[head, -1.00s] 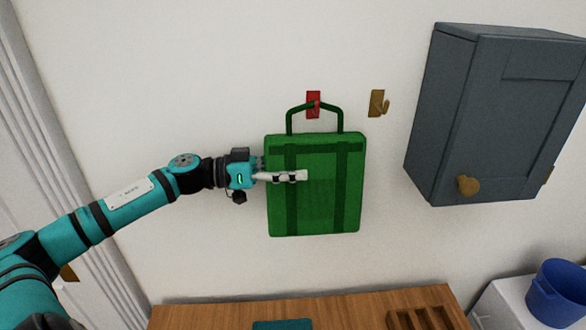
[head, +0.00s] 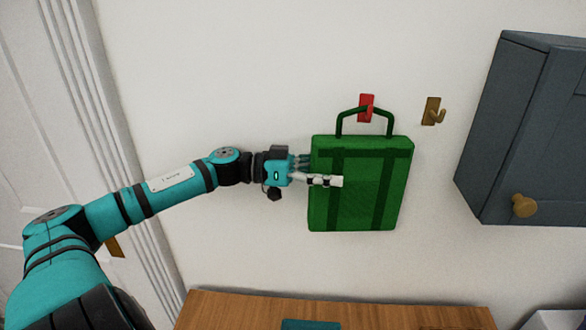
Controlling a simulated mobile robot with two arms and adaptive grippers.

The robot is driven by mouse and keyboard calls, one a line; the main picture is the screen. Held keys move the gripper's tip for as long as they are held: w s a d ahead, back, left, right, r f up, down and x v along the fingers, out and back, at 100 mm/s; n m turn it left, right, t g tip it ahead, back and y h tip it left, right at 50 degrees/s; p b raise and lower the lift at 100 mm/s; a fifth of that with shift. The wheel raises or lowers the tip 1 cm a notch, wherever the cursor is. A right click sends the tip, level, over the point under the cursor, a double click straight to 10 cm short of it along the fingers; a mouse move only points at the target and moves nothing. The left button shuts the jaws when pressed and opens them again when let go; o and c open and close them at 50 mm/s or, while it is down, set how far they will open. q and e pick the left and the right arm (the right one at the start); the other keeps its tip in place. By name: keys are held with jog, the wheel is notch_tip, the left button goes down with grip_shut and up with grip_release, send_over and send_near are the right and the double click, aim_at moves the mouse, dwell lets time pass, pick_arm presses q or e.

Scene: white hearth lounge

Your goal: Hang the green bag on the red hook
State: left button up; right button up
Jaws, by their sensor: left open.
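The green bag (head: 360,185) hangs against the white wall, its handle loop up at the red hook (head: 366,107). The handle's top passes across the lower part of the hook and appears to rest on it. My left gripper (head: 322,178) is open at the bag's left edge. One pale finger lies in front of the bag's face; the other finger is hidden or hard to make out. I cannot tell whether the finger touches the bag. My right gripper is out of view.
A brass hook (head: 432,112) is on the wall right of the red one. A grey-blue cabinet (head: 535,130) with a round knob juts out at the right. A wooden surface (head: 240,310) with a teal item (head: 310,324) is below. A white door (head: 40,140) stands at the left.

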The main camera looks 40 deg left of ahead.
pick_arm(q)
jog(key=v, duration=1)
jog(key=shift+s, duration=0.1)
